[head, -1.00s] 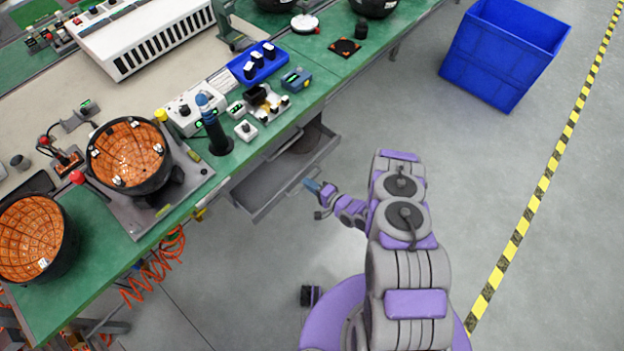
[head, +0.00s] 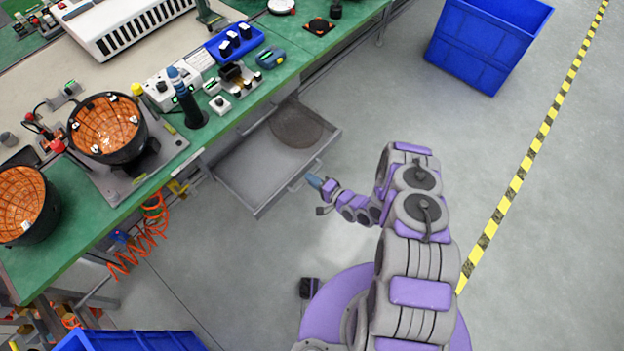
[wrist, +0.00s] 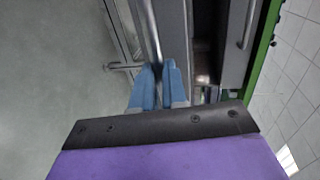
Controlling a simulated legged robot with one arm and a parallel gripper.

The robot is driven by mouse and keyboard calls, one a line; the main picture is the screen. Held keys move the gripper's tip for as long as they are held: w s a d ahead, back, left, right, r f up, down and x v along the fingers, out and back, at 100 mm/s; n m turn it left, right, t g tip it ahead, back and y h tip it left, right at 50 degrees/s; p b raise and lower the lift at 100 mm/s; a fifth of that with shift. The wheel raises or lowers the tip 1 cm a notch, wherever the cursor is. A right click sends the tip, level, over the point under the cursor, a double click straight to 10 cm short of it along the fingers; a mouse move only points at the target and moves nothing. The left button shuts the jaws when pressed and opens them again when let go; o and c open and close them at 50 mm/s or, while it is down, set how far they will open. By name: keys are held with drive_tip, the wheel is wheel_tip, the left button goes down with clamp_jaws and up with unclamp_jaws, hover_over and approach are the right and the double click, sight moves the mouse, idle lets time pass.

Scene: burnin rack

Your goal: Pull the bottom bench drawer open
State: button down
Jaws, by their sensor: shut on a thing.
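The grey bench drawer (head: 255,170) sticks out from under the green bench in the head view, its inside showing. A round dark patch (head: 297,127) is in its far corner. My gripper (head: 314,181) is at the drawer's front edge. In the wrist view the blue fingertips of my gripper (wrist: 160,80) are shut on the metal bar handle (wrist: 152,40) of the drawer. Another drawer front with its own handle (wrist: 248,30) shows to the right, beside the green bench edge.
The green bench (head: 90,245) carries black bowls with orange insides (head: 105,128) and small devices. Blue bins stand at the upper right (head: 490,45) and bottom left (head: 130,342). An orange coiled hose (head: 140,245) hangs below the bench. The floor around the drawer is clear.

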drive_tip(key=shift+f, duration=0.15)
drive_tip(key=c, duration=1.4)
unclamp_jaws()
drive_tip(key=shift+o, duration=1.2)
drive_tip(key=shift+d, duration=0.15)
drive_tip(key=p+v, duration=0.4)
drive_tip(key=v, duration=1.3)
drive_tip(key=shift+d, duration=0.2)
